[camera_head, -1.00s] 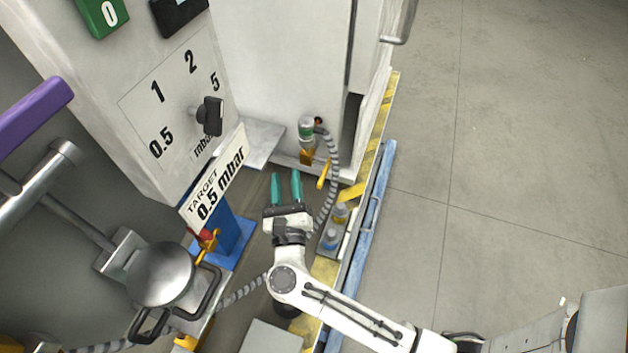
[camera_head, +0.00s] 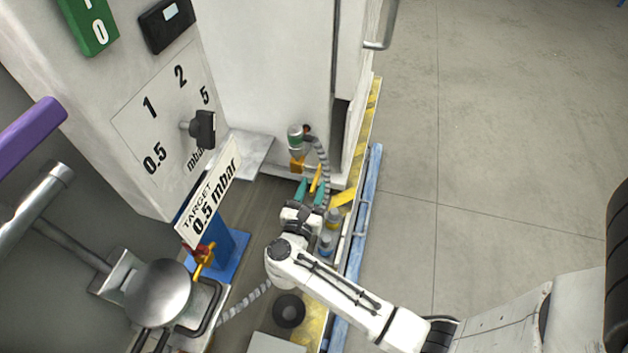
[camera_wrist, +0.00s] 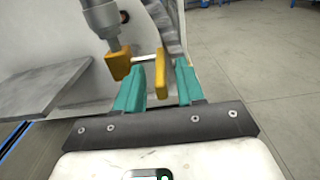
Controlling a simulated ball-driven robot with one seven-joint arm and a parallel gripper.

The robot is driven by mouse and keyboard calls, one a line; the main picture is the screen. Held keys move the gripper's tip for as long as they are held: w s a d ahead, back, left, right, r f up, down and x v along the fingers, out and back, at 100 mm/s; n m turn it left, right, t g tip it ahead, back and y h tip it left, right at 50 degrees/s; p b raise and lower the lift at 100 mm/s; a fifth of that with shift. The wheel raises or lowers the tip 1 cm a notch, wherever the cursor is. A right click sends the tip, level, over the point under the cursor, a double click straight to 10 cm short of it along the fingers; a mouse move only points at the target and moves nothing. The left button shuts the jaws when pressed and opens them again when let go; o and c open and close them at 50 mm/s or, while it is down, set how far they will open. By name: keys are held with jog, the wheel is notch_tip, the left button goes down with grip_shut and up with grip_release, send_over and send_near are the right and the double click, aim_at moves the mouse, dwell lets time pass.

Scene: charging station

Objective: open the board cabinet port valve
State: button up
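The port valve on the board cabinet (camera_head: 270,80) has a yellow body (camera_head: 297,164) under a grey-green fitting, low on the cabinet front. Its yellow lever handle (camera_head: 316,178) shows in the wrist view (camera_wrist: 162,76) on a short stem to the right of the valve body (camera_wrist: 118,63). My gripper (camera_head: 310,190) is open, with teal fingers. In the wrist view my gripper (camera_wrist: 160,85) has one finger on each side of the lever's lower part. A gap shows between the right finger and the lever; I cannot tell if the left finger touches it.
A ribbed grey hose (camera_head: 323,155) runs down from the fitting beside the lever. A grey ledge (camera_wrist: 45,78) lies to the left. Small bottle-like parts (camera_head: 330,230) stand right of my gripper, near a blue rail (camera_head: 365,215). Open floor (camera_head: 480,130) lies to the right.

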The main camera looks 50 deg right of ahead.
jog(key=shift+x, duration=1.15)
jog(key=shift+c, duration=0.4)
grip_shut()
